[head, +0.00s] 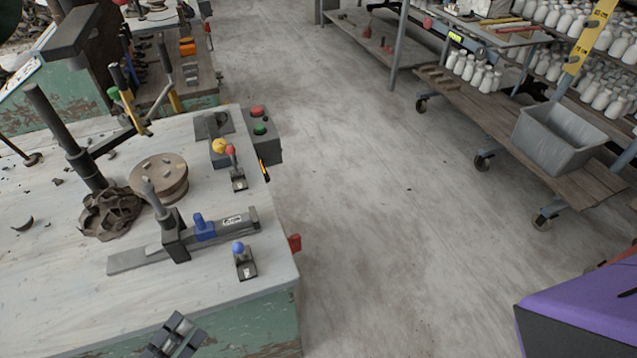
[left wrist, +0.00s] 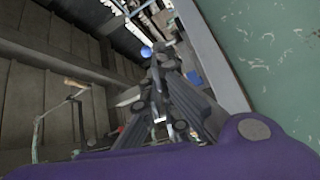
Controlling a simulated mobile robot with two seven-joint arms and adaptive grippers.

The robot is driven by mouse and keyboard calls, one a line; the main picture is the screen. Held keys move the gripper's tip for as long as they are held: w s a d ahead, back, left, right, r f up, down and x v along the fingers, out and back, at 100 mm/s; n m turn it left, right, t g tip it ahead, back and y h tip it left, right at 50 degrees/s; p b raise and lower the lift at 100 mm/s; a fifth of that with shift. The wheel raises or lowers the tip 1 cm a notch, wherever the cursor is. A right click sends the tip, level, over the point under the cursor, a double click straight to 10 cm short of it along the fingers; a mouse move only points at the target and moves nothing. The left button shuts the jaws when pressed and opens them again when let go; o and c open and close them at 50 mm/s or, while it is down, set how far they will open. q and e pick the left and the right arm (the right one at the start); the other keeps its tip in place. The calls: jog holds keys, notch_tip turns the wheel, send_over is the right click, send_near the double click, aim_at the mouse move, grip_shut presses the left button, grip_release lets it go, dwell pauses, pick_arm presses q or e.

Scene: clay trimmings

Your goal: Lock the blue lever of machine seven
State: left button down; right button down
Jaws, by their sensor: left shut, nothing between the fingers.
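A small lever with a blue ball knob (head: 238,247) stands on a dark base plate at the front right of the pale worktop (head: 60,235). The blue knob also shows in the left wrist view (left wrist: 146,51), beyond the fingers. I cannot read any machine number. My left gripper (head: 178,335) is at the bottom of the head view, lower left of the blue lever and apart from it. It is shut and empty; its dark fingers fill the middle of the left wrist view (left wrist: 168,88). My right gripper is not in view.
A rail with a blue clamp block (head: 204,229) lies behind the blue lever. A red-knobbed lever (head: 231,151), a round turntable (head: 160,177) and a button box (head: 262,135) stand farther back. A cart with a grey tub (head: 558,138) is at right; the floor between is clear.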

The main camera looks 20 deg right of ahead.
aim_at(240, 252)
pick_arm(q)
jog(key=shift+w+a+r+n+g+h, duration=0.15)
jog(key=shift+w+a+r+g+h, duration=0.1)
jog(key=shift+a+r+h, duration=0.2)
jog(key=shift+w+a+r+n+g+h, duration=0.15)
jog(key=shift+a+r+g+h, duration=0.15)
jog(key=shift+r, duration=0.25)
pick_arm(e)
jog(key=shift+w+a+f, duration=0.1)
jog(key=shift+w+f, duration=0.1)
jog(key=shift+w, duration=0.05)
